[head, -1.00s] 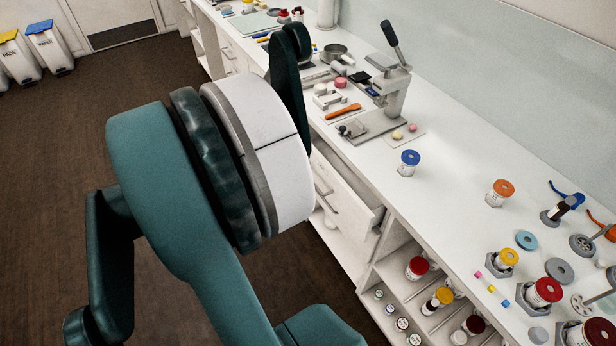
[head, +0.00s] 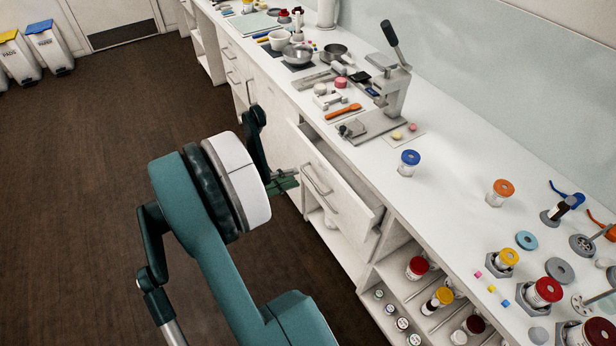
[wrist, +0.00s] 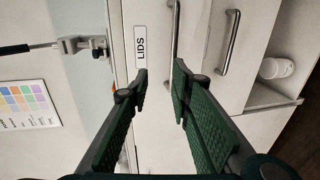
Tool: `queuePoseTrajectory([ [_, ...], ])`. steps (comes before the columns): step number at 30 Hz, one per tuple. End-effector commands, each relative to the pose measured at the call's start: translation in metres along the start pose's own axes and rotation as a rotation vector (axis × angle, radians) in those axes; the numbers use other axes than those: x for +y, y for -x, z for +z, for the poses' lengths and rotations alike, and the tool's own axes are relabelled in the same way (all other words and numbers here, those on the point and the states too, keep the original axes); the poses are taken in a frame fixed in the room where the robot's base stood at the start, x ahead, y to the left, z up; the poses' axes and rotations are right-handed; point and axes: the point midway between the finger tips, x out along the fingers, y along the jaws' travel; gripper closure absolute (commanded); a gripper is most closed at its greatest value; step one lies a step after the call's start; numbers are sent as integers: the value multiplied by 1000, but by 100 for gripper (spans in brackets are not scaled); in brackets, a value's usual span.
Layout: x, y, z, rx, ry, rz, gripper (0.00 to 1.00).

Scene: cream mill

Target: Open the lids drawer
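The lids drawer shows in the wrist view with its "LIDS" label (wrist: 140,48) and a long bar handle (wrist: 174,35) beside the label. My gripper (wrist: 160,80) is open and empty in front of this drawer face. The handle's lower end shows close to the right fingertip; I cannot tell whether they touch. In the head view my gripper (head: 284,183) is beside the drawer fronts, just left of a bar handle (head: 316,180). The upper drawer (head: 345,182) there stands partly out from the cabinet; its label cannot be read in this view.
A second bar handle (wrist: 231,42) sits on the drawer below. A white jar (wrist: 277,68) stands on an open shelf. The counter (head: 450,190) above holds a lever press (head: 390,85), an orange spatula (head: 343,111) and several jars. The floor (head: 80,200) at left is clear.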

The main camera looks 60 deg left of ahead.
Motion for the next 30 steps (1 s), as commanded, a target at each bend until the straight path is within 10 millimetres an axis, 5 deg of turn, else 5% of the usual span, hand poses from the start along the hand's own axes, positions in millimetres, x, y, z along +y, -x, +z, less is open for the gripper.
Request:
queuePoseTrajectory([
  [7, -23, -5, 0, 0, 0, 0, 78],
  [22, -24, -9, 0, -1, 0, 0, 78],
  [30, -24, -31, 0, -1, 0, 0, 78],
])
